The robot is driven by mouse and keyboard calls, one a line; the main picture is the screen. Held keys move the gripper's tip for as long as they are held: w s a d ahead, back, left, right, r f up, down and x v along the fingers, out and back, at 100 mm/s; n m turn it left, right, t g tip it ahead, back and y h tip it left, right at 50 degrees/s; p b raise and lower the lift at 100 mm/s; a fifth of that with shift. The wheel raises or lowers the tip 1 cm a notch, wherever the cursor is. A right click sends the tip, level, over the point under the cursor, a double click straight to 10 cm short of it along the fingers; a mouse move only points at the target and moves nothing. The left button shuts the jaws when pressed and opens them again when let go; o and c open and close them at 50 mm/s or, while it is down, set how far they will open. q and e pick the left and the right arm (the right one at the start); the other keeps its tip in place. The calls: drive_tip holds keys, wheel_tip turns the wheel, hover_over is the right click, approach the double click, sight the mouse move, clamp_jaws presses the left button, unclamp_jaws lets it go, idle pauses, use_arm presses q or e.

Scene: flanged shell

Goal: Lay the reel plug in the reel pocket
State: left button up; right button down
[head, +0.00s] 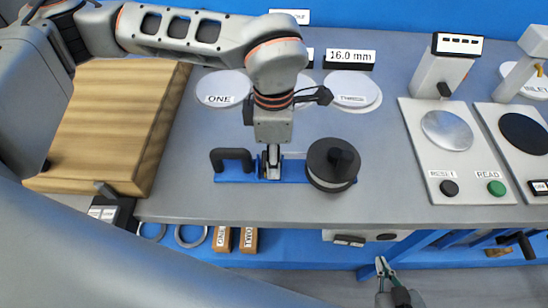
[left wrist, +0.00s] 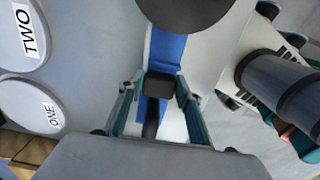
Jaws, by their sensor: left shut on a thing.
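No label shows which part is the reel plug or the reel pocket. A narrow blue bar (head: 221,178) lies near the bench's front edge; it also shows in the left wrist view (left wrist: 167,48). A black arched handle (head: 231,155) stands at its left end, and a round black knobbed piece (head: 331,170) sits at its right end. My left gripper (head: 271,165) points down at the bar between them. In the left wrist view its fingers (left wrist: 156,88) are shut on a small black block (left wrist: 155,84). My right gripper (head: 386,264) hangs low beyond the bench edge, apart from everything; its tips are too small to judge.
White discs labelled ONE (head: 222,88) and THREE (head: 355,90) lie behind the bar. A wooden block (head: 115,115) is at the left. A RESET/READ station (head: 447,150) stands right. Grey bench between the knobbed piece and the station is free.

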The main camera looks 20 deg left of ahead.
use_arm(q)
drive_tip(key=shift+f, duration=0.55)
drive_tip(key=shift+f, duration=0.1)
drive_tip(key=o, duration=1.1)
wheel_tip(320, 180, up, 12)
drive_tip(key=shift+r+p, duration=0.15)
drive_tip(key=shift+p, duration=0.45)
